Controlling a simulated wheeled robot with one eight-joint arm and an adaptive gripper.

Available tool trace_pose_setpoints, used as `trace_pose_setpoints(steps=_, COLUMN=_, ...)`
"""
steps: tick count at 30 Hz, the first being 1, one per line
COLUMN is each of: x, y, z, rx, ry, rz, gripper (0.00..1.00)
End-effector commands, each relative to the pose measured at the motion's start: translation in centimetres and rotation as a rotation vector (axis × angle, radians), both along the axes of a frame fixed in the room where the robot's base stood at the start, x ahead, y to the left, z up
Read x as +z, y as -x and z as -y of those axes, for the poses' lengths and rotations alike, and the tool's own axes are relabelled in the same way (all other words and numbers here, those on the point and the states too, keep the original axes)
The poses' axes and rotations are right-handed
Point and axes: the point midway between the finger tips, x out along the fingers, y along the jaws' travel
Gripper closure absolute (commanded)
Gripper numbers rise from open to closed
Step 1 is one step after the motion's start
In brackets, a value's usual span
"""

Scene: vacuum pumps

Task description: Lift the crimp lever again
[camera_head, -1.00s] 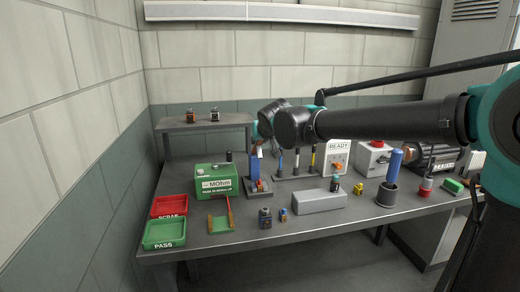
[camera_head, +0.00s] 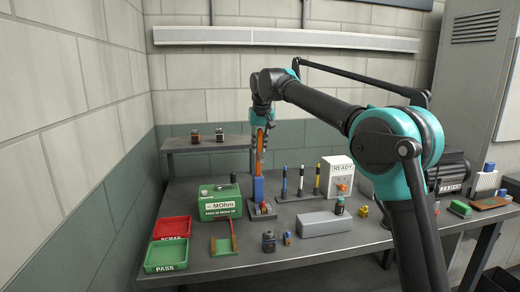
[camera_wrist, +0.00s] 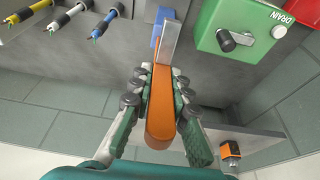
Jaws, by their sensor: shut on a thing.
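The crimp lever is a long orange handle (camera_head: 260,144) standing nearly upright above the blue post (camera_head: 258,188) of the crimp press. In the wrist view the orange handle (camera_wrist: 160,105) runs between my gripper's fingers, with a grey metal part (camera_wrist: 169,42) and the blue post beyond it. My gripper (camera_wrist: 160,82) is shut on the handle, with a finger pressed along each side. In the head view my gripper (camera_head: 261,127) is at the handle's upper part and hides some of it. The press base (camera_head: 263,212) rests on the bench.
A grey block (camera_head: 324,224), red tray (camera_head: 172,227) and green tray (camera_head: 166,255) lie on the bench. A raised shelf (camera_head: 205,146) is behind.

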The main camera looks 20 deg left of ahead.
Motion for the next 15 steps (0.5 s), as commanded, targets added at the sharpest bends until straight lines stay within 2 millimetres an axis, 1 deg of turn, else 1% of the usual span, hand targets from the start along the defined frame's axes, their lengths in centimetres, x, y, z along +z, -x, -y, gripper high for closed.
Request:
trace_pose_setpoints(steps=6, x=0.01, y=-0.57, z=-0.33, rx=0.000, ry=0.020, rz=-0.032, gripper=1.00)
trace_pose_setpoints(steps=15, x=0.04, y=-0.71, z=-0.41, rx=-0.001, ry=0.026, rz=-0.043, gripper=1.00)
